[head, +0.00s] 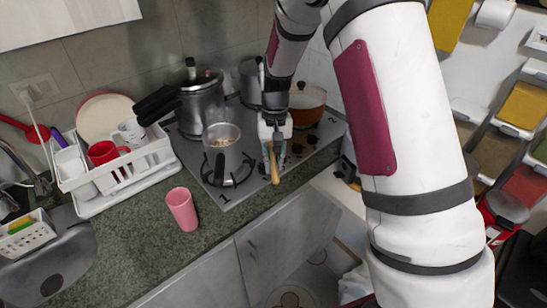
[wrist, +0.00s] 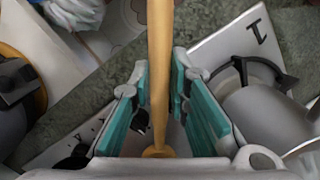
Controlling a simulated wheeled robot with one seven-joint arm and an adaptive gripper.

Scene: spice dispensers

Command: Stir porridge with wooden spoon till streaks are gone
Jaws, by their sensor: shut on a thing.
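A grey saucepan (head: 222,158) stands on the front left burner of the hob, with lumpy pale and brown porridge (head: 226,136) visible inside. Its rounded side appears at the right of the wrist view (wrist: 265,115). My gripper (head: 271,153) is to the right of the saucepan, outside it. It is shut on a wooden spoon (wrist: 159,50). The spoon runs between the teal finger pads of my gripper (wrist: 162,80) in the wrist view. In the head view, a pale wooden length of the spoon (head: 274,168) points down below the fingers. The rest of it is hidden.
A pressure cooker (head: 202,100) stands behind the saucepan, and an orange pot (head: 305,103) behind my gripper to the right. A white dish rack (head: 125,193) with mugs is at left. A pink cup (head: 182,209) stands on the front counter (head: 135,245), with bare room around it.

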